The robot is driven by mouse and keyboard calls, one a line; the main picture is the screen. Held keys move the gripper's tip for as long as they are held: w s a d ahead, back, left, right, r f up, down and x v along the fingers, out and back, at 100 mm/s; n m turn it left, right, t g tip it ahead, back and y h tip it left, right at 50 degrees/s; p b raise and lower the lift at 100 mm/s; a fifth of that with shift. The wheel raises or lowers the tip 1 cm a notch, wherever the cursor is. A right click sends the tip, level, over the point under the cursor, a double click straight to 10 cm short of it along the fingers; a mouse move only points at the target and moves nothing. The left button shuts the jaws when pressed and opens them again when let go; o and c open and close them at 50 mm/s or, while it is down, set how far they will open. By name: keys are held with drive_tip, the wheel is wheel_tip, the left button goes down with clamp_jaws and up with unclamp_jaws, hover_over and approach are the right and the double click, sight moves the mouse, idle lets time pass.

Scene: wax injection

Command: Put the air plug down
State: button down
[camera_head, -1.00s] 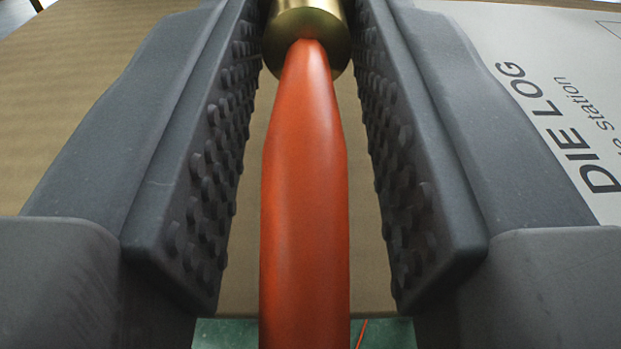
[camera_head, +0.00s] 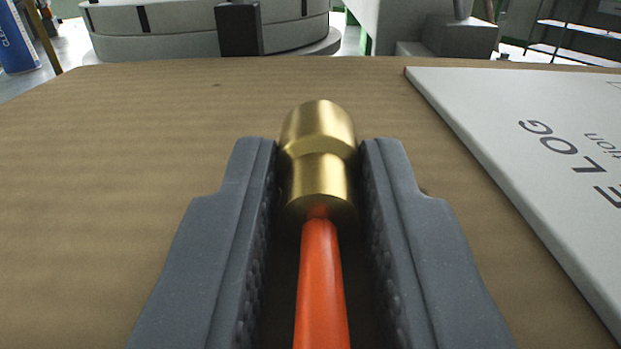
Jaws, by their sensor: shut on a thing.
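The air plug is a brass fitting (camera_head: 319,155) with an orange-red hose (camera_head: 320,290) running from its near end toward the camera. My gripper (camera_head: 319,165) is shut on the brass part, one grey finger on each side. The rounded brass end points away, just past the fingertips. The plug is over the brown wood-grain tabletop (camera_head: 130,190). I cannot tell whether the plug touches the surface. The underside of the plug is hidden.
A white log sheet or board (camera_head: 520,150) lies on the right of the table. The table is clear to the left and ahead. Beyond its far edge stand a round white machine part (camera_head: 170,32), a grey block (camera_head: 459,36) and a blue can (camera_head: 17,38).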

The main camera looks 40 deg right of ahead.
drive_tip(key=c, duration=1.3)
unclamp_jaws()
drive_tip(key=shift+s+f, duration=0.25)
drive_tip(key=shift+f, duration=0.75)
drive_tip(key=shift+c, duration=0.2)
drive_tip(key=shift+o, duration=0.2)
drive_tip(key=shift+f, duration=0.2)
drive_tip(key=shift+s+f+g, duration=0.1)
drive_tip(key=shift+g, duration=0.2)
drive_tip(key=shift+d, duration=0.1)
drive_tip(key=shift+r, duration=0.35)
drive_tip(key=shift+s+a+r, duration=0.15)
drive_tip(key=shift+a, duration=0.15)
drive_tip(key=shift+r+p+v, duration=0.15)
drive_tip(key=shift+r+v, duration=0.05)
drive_tip(key=shift+v, duration=1.65)
drive_tip(key=shift+r+p+v, duration=0.1)
drive_tip(key=shift+r+v, duration=0.15)
drive_tip(key=shift+v, duration=1.6)
drive_tip(key=shift+r+p+v, duration=0.15)
drive_tip(key=shift+r+v, duration=0.05)
drive_tip(key=shift+v, duration=1.7)
